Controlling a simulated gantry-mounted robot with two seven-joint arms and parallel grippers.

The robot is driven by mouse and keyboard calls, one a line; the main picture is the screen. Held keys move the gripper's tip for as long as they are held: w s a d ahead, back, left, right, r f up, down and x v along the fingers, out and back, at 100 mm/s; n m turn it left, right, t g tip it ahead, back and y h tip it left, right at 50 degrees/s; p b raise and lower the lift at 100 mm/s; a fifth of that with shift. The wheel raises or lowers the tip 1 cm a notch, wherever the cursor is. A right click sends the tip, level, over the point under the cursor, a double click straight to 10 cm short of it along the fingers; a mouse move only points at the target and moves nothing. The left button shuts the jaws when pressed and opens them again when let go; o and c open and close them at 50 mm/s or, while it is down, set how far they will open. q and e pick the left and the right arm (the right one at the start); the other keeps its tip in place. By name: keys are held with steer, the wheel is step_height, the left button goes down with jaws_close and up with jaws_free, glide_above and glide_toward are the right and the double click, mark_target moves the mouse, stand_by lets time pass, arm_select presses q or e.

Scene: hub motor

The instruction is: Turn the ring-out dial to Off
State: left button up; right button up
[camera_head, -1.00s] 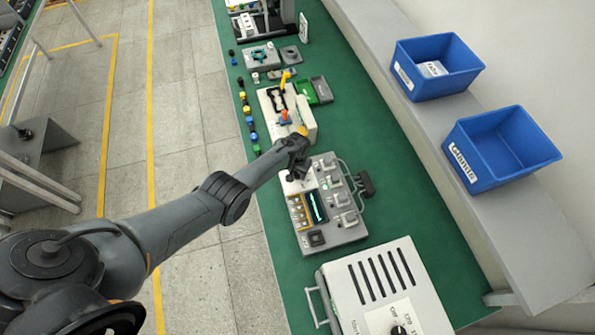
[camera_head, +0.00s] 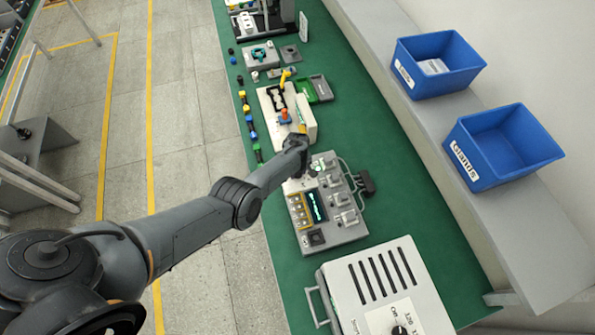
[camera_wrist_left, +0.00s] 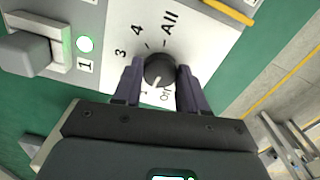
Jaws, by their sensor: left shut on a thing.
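The ring-out dial (camera_wrist_left: 158,70) is a round black knob on the light panel of the ring-out box (camera_head: 330,231). In the left wrist view the labels All, 4, 3 and Off stand around it. A light mark on the knob's lower side faces roughly toward Off; the exact alignment is hard to tell. My left gripper (camera_wrist_left: 154,88) is shut on the knob, with a dark finger on each side of it. In the head view my left gripper (camera_head: 299,170) is at the far left corner of the box and hides the dial. My right gripper is not in view.
The box carries a lit screen (camera_head: 314,205), several clamps and a cable loop at its right. A glowing green light (camera_wrist_left: 85,44) shows beside a clamp. A vented grey unit (camera_head: 385,290) stands nearer. Two blue bins (camera_head: 505,150) are on the right shelf. Green bench is bare to the right.

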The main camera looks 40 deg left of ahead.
arm_select(q)
steer(key=n+b, duration=0.1)
steer(key=n, duration=0.3)
steer(key=shift+f, duration=0.1)
steer(key=shift+n+b, duration=0.45)
steer(key=shift+n, duration=1.15)
steer(key=o, duration=1.1)
steer(key=shift+c, duration=0.2)
step_height(320, 180, up, 11)
steer(key=p, duration=0.4)
